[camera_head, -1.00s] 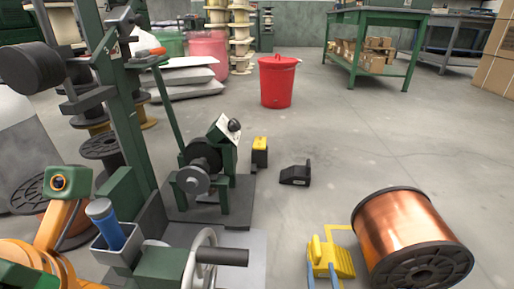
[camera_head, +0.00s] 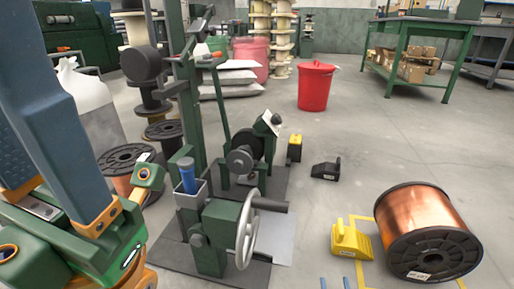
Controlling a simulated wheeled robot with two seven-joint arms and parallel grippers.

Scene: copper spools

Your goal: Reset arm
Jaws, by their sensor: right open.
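My right gripper (camera_head: 334,284) shows only as two blue fingertips at the bottom edge. They stand apart with bare floor between them, left of the copper spool (camera_head: 420,218) and in front of the yellow block (camera_head: 350,240). My left arm fills the lower left, with green and orange parts and large blue pieces close to the camera. Its fingertips are not clearly shown, so I cannot tell whether that gripper is open or shut.
A green winding machine with a white handwheel (camera_head: 247,228) and a blue-handled tool (camera_head: 187,176) stands centre left. A black wedge (camera_head: 326,170), a yellow-topped block (camera_head: 295,147) and a red bin (camera_head: 316,87) stand beyond.

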